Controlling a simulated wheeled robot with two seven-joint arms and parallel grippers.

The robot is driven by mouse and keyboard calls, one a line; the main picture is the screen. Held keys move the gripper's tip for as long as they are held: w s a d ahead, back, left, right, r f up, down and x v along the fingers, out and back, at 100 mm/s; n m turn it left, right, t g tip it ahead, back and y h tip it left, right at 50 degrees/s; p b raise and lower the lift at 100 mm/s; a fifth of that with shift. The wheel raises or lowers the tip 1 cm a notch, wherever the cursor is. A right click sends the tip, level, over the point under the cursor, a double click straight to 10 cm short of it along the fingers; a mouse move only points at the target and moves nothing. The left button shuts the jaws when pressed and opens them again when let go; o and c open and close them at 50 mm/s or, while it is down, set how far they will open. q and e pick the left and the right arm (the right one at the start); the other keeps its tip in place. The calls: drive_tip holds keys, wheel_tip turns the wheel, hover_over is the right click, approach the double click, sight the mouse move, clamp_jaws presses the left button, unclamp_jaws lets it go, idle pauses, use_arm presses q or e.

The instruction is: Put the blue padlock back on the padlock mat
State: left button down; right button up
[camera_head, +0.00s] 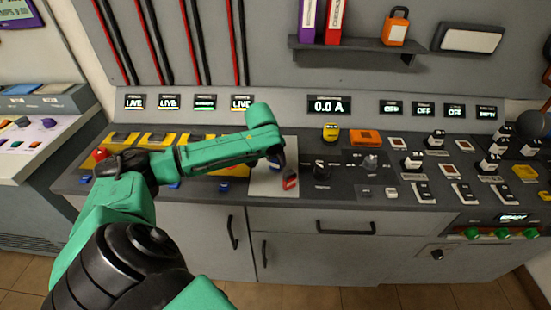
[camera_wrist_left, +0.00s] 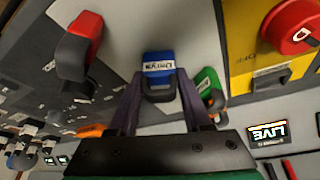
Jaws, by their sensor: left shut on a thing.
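In the left wrist view a blue padlock (camera_wrist_left: 158,68) with a white label sits between the fingers of my left gripper (camera_wrist_left: 157,95), which is shut on it at the dark shackle. Behind it is the light grey padlock mat (camera_wrist_left: 125,25), also in the head view (camera_head: 262,184). I cannot tell whether the padlock touches the mat. In the head view my left gripper (camera_head: 276,160) is over the mat, and the arm hides most of the blue padlock. A red padlock (camera_head: 290,180) is at the mat's right side, also in the wrist view (camera_wrist_left: 86,30). My right gripper is out of view.
A green padlock (camera_wrist_left: 207,82) is close beside my left gripper in the wrist view. Yellow panels (camera_head: 202,169) lie left of the mat, one with a red knob (camera_wrist_left: 291,27). Switches and a yellow item (camera_head: 330,132) crowd the desk to the right. A shelf (camera_head: 355,48) hangs behind.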

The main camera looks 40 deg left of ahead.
use_arm(q)
drive_tip(key=shift+c, duration=1.7)
unclamp_jaws()
drive_tip(key=shift+f, duration=0.1)
drive_tip(key=v, duration=1.2)
drive_tip(key=shift+r+b, duration=0.2)
drive_tip(key=shift+b, duration=0.2)
